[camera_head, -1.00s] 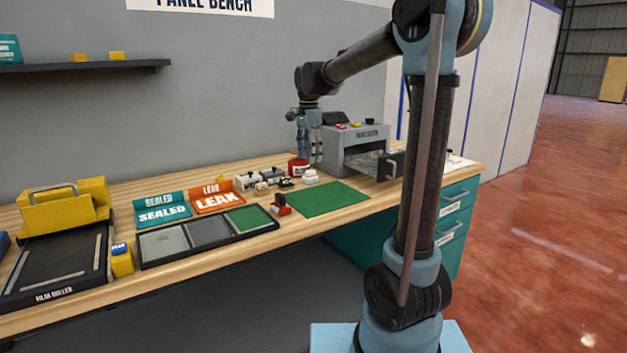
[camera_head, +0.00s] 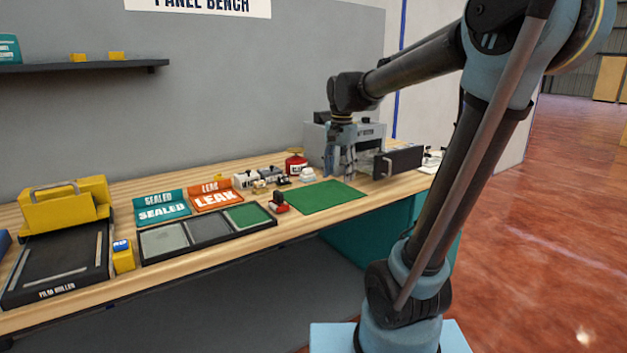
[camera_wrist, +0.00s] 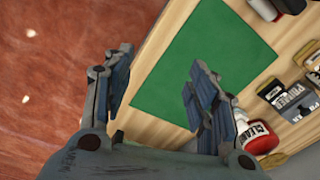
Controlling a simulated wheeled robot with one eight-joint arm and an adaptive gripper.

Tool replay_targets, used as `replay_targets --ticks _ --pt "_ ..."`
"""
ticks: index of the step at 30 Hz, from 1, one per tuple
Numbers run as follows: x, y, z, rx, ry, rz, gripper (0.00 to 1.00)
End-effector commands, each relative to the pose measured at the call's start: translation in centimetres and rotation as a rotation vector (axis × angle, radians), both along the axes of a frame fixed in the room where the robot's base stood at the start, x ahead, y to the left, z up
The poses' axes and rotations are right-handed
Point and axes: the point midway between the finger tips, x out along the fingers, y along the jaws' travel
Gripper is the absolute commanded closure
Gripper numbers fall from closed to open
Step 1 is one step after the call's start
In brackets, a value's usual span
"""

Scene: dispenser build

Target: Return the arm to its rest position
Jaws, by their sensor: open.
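My gripper (camera_head: 340,165) hangs from my raised arm in the head view, in front of the grey machine at the back right of the bench. In the wrist view my gripper (camera_wrist: 155,95) shows its two fingers spread wide apart, with nothing between them. Below and beyond the fingers lies the green mat (camera_wrist: 205,60) on the wooden bench; the mat also shows in the head view (camera_head: 326,197). The fingers are above the bench and look apart from everything on it.
The grey machine (camera_head: 316,143) has a dark-fronted drawer (camera_head: 405,160) pulled out. A red container (camera_head: 296,165), small items and a red-handled stamp (camera_head: 279,204) surround the mat. SEALED (camera_head: 160,209) and LEAK (camera_head: 213,197) trays stand left. Open red floor (camera_head: 560,250) lies right.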

Motion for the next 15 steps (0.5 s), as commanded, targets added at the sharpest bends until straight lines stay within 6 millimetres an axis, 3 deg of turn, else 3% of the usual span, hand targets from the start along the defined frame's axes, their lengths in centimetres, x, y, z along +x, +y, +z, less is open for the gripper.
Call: replay_targets --ticks 6,15 --pt "-5.3 -3.9 -2.7 -0.010 -0.033 0.141 0.47" --pt "-12.2 -7.7 -7.7 -0.036 -0.077 0.344 0.47"
